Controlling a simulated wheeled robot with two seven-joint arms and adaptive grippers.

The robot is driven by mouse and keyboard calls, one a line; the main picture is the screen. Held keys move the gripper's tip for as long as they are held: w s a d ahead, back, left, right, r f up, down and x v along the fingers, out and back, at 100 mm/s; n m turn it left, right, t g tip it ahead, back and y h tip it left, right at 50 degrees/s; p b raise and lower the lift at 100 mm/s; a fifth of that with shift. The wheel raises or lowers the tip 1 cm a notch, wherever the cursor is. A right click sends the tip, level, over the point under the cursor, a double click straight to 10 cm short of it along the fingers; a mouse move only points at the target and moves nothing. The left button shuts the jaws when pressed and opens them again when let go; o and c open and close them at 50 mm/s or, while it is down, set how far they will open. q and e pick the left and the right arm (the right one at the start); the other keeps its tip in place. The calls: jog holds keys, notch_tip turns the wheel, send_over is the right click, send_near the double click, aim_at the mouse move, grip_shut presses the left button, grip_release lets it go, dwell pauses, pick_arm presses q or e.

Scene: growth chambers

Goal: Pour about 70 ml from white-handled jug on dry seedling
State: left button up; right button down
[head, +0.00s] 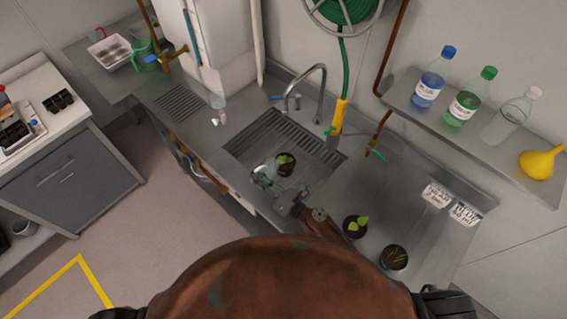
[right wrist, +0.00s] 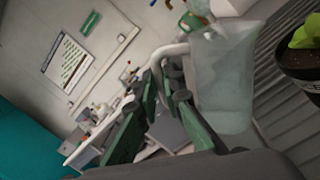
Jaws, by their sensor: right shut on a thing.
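The translucent jug (right wrist: 222,85) with a white handle (right wrist: 172,50) fills the middle of the right wrist view. My right gripper (right wrist: 168,75) is shut on that handle. In the head view my right gripper (head: 283,205) and the faint jug (head: 262,180) are over the front of the sink, left of a potted seedling (head: 286,160) standing in it. This dark pot with green leaves also shows at the right edge of the wrist view (right wrist: 302,62), apart from the jug. The jug's exact tilt and liquid level are unclear. My left gripper is not in view.
Another seedling pot (head: 355,226) and a dark pot (head: 394,258) stand on the counter right of the sink, near two white labels (head: 436,194). A tap (head: 305,85) rises behind the sink.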

jog(key=shift+s+a+n, duration=0.15)
jog(key=shift+a+n, duration=0.05)
jog(key=shift+n, duration=0.2)
jog(key=shift+f, duration=0.1)
dwell(1.5)
jog(key=shift+s+a+f+n+g+p, duration=0.1)
jog(key=shift+s+a+f+n+g, duration=0.1)
jog(key=shift+s+a+f+n, duration=0.55)
jog(key=shift+s+a+f+n+g+p, duration=0.15)
jog(key=shift+a+f+n, duration=0.35)
jog(key=shift+n, duration=0.7)
jog(key=shift+s+a+f+n+g+p, duration=0.1)
jog(key=shift+s+a+f+n+g, duration=0.25)
jog(key=shift+f+n, duration=0.5)
jog(key=shift+r, duration=0.1)
